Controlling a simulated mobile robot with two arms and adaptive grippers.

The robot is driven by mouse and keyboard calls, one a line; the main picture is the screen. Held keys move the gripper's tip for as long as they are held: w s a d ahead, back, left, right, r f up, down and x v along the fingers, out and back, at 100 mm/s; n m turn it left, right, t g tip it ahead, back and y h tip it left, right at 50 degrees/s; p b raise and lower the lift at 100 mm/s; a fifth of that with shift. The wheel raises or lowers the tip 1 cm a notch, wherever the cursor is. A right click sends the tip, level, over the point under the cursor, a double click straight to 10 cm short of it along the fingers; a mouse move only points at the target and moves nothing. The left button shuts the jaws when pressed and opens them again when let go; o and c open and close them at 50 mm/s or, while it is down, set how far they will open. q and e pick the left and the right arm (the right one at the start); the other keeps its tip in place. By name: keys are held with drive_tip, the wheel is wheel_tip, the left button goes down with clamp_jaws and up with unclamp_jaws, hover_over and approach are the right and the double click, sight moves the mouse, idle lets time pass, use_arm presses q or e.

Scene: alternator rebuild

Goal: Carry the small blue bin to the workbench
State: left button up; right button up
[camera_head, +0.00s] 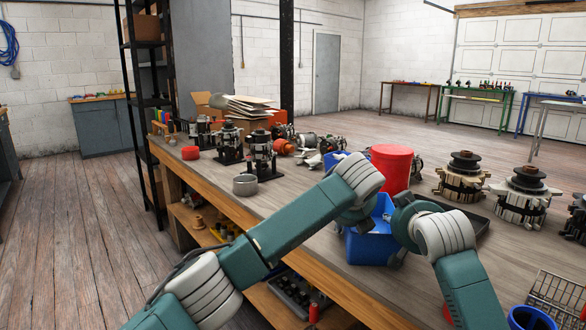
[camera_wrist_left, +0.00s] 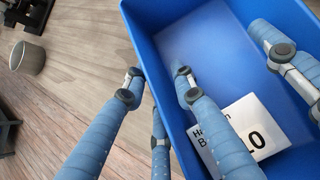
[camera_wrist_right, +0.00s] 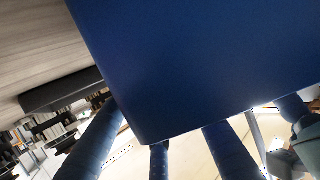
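The small blue bin (camera_head: 372,248) is at the workbench (camera_head: 300,215), in the middle of the head view. I cannot tell whether it rests on the top or hangs just above. My left gripper (camera_head: 352,212) is at its left wall. In the left wrist view I look into the bin (camera_wrist_left: 200,30), with a white label (camera_wrist_left: 245,130) inside; fingers of my left gripper (camera_wrist_left: 158,85) lie on both sides of the wall. My right gripper (camera_head: 398,240) is at the bin's right side. In the right wrist view the bin (camera_wrist_right: 200,60) hides its fingertips.
A red container (camera_head: 391,165) stands right behind the bin, with a dark tray (camera_head: 468,220) to its right. Several alternators (camera_head: 520,200) stand on the right. A grey cup (camera_head: 245,184) is left of my left arm.

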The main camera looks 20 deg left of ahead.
drive_tip(key=shift+s+r, duration=0.1)
drive_tip(key=shift+s, duration=0.1)
use_arm(q)
drive_tip(key=v, duration=1.1)
drive_tip(key=shift+s+r, duration=0.25)
use_arm(e)
drive_tip(key=v, duration=1.1)
drive_tip(key=shift+s, duration=0.35)
